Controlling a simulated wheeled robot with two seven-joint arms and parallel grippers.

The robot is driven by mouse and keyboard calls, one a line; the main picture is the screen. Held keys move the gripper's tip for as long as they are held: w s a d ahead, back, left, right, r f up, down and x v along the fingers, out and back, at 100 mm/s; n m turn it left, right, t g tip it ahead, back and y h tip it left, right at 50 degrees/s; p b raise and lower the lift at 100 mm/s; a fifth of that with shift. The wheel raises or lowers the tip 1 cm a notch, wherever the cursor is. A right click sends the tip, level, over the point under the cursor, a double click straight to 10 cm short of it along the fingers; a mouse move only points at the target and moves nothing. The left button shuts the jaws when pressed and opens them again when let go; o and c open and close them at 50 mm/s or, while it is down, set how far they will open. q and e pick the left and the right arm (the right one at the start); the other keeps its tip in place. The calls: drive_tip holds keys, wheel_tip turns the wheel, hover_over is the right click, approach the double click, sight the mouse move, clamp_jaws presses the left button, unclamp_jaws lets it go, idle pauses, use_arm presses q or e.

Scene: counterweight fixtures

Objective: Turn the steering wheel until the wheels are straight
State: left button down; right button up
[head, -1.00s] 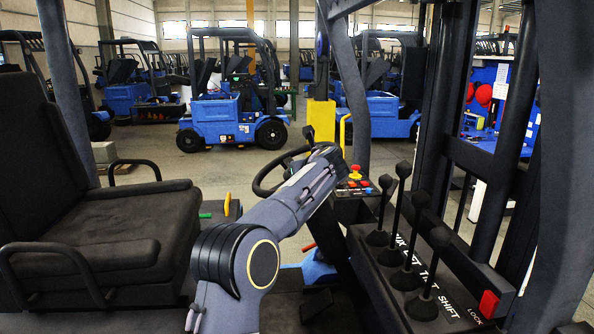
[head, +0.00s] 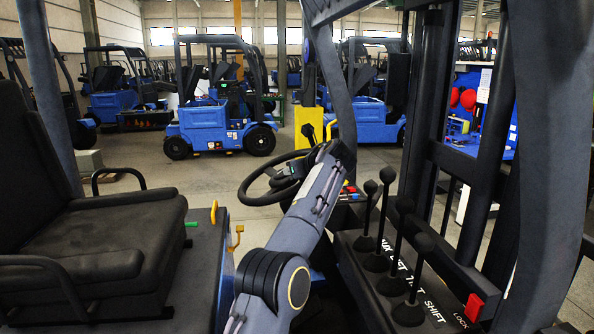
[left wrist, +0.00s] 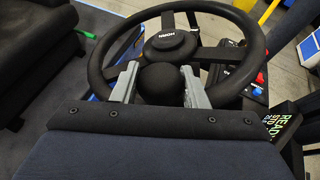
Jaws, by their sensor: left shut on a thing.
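The black steering wheel (head: 250,188) stands tilted ahead of the seat in the head view, partly hidden behind my left arm. In the left wrist view its rim (left wrist: 98,62) and central horn hub (left wrist: 170,46) show close up. A round black spinner knob (left wrist: 160,84) sits on the near part of the rim. My left gripper (left wrist: 159,88) is shut on this knob, with one grey finger on each side. In the head view my left fingers are hidden behind the arm. My right gripper is not in view. The truck's own road wheels do not show.
A black seat (head: 110,232) is at the left. Several black levers (head: 409,312) stand on the console at the right, beside a red lock switch (head: 474,307). A small display (left wrist: 283,119) is right of the wheel in the wrist view. Blue forklifts (head: 208,126) stand beyond.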

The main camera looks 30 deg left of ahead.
use_arm(q)
drive_tip(key=shift+r, duration=0.15)
drive_tip(key=c, duration=1.2)
unclamp_jaws()
drive_tip(key=o, duration=0.3)
drive_tip(key=shift+s+d, duration=0.15)
drive_tip(key=shift+d, duration=0.15)
drive_tip(key=b+v, duration=0.2)
drive_tip(key=v, duration=0.5)
drive_tip(key=shift+r, duration=0.1)
